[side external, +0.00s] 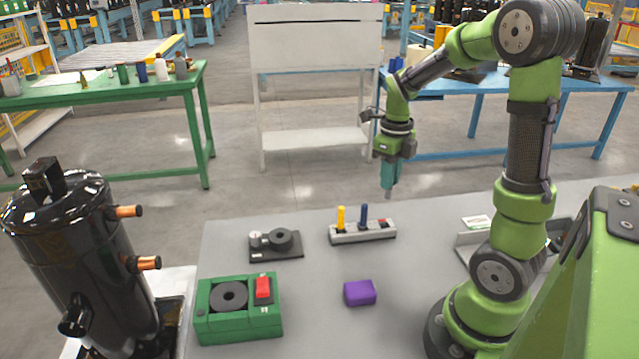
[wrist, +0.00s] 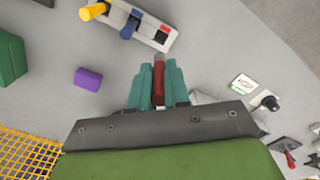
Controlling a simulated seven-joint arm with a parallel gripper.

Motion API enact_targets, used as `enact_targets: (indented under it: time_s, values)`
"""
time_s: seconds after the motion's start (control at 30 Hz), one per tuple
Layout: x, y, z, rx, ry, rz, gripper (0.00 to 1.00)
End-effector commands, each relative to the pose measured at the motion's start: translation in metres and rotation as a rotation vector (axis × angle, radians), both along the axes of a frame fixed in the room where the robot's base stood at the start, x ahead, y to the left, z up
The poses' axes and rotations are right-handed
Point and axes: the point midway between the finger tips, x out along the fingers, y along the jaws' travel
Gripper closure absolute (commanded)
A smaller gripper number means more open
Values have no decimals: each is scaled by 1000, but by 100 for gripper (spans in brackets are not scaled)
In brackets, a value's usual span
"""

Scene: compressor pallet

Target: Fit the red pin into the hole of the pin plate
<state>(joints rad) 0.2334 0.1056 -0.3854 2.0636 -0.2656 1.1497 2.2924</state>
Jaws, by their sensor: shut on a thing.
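The red pin (wrist: 158,82) is held between the teal fingers of my gripper (wrist: 158,88) in the wrist view. In the side external view my gripper (side external: 389,180) points down, above and slightly behind the right end of the pin plate; the red pin is not clearly visible there. The pin plate (side external: 347,238) is a light grey block on the table, with a yellow pin (side external: 340,217) and a blue pin (side external: 364,215) standing in it. Its right end has a red mark (side external: 382,221). In the wrist view the plate (wrist: 148,40) lies beyond the fingertips, apart from the red pin.
A purple block (side external: 360,292) lies in front of the plate. A green fixture (side external: 238,327) with a black ring and red part sits front left. A dark gauge base (side external: 277,257) is left of the plate. A black compressor (side external: 80,250) stands far left.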

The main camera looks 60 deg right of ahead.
Motion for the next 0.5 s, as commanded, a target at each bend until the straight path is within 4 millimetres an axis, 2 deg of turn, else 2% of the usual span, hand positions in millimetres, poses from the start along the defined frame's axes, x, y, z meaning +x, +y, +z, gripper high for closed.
enact_targets:
  time_s: [0.07,0.17,0.3,0.4,0.5]
  values:
    - [6,10,0,1,-1,33,100]
    - [15,38,-4,11,6,125,100]
    - [25,96,-16,18,15,340,100]
    - [25,134,-26,17,16,499,100]
    - [21,164,-34,16,16,636,100]
